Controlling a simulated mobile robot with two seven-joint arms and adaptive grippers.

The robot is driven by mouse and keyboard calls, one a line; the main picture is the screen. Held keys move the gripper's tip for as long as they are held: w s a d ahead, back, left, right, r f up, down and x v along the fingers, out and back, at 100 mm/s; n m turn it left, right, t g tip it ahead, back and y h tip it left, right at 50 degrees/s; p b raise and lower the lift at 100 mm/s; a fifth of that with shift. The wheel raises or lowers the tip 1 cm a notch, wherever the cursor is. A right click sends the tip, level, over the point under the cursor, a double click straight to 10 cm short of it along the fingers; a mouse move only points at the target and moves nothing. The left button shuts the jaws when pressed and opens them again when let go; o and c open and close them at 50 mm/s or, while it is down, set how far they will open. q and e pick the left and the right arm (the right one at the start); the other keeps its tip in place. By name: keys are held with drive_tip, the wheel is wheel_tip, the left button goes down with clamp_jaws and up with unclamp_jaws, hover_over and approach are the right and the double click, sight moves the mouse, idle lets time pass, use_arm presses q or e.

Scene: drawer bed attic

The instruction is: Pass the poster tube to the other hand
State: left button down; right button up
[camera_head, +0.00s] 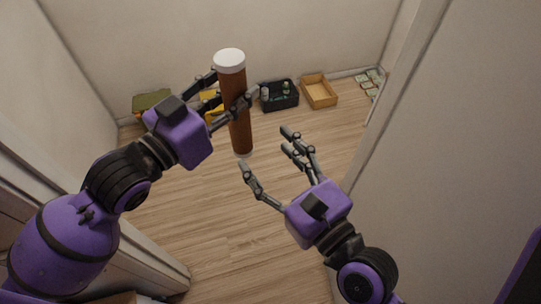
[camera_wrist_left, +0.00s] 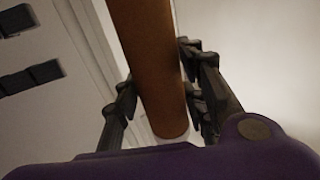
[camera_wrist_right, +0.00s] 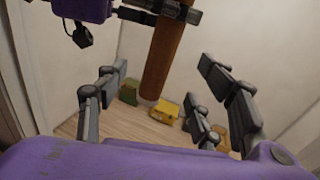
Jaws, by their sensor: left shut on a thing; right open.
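The poster tube (camera_head: 238,128) is brown with a white cap on top and stands roughly upright in the air. My left gripper (camera_head: 234,108) is shut on its upper half. In the left wrist view the tube (camera_wrist_left: 148,65) runs between the left fingers (camera_wrist_left: 160,95). My right gripper (camera_head: 268,152) is open and empty, below and to the right of the tube's lower end. In the right wrist view the tube (camera_wrist_right: 164,62) hangs ahead, between and beyond the open right fingers (camera_wrist_right: 160,90), with its lower part free.
On the floor along the back wall are a black crate (camera_head: 280,104) with bottles, a wooden tray (camera_head: 319,104), a yellow bin (camera_head: 212,117) and a green-topped thing (camera_head: 152,101). A white wall (camera_head: 460,150) stands close on the right. The wooden floor between is clear.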

sight(243, 127)
drive_tip(key=shift+m, duration=0.5)
drive_tip(key=x, duration=1.2)
drive_tip(key=shift+c, duration=0.5)
drive_tip(key=c, duration=1.1)
use_arm(q)
drive_tip(key=c, duration=1)
unclamp_jaws()
use_arm(e)
drive_tip(key=shift+c, duration=0.7)
